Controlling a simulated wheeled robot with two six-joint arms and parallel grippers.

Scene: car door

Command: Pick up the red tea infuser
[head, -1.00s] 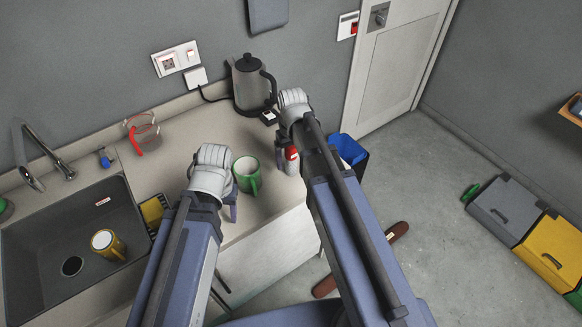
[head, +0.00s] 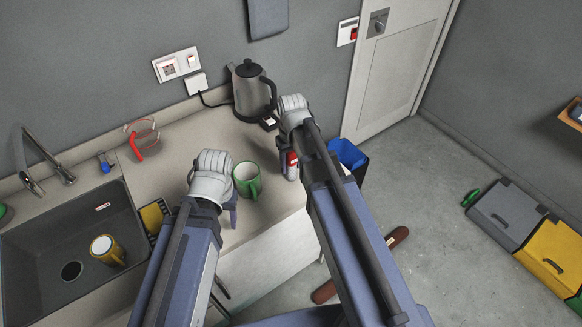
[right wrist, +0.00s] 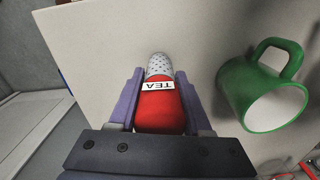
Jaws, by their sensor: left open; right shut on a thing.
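The red tea infuser (right wrist: 160,105) has a white "TEA" label and a perforated metal end. In the right wrist view it lies between the two purple fingers of my right gripper (right wrist: 158,98), which is shut on it. In the head view the infuser (head: 292,159) shows as a small red patch under my right wrist, near the counter's right edge. I cannot tell whether it touches the counter. My left gripper (head: 231,212) is open, near the counter's front edge beside the green mug, and mostly hidden by my left wrist.
The green mug (head: 247,180) stands between my wrists; it also shows in the right wrist view (right wrist: 262,95). A kettle (head: 253,92) stands behind. A measuring cup (head: 141,138) is at the back left. The sink (head: 40,235) holds a yellow mug (head: 108,250). A blue bin (head: 350,155) stands right of the counter.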

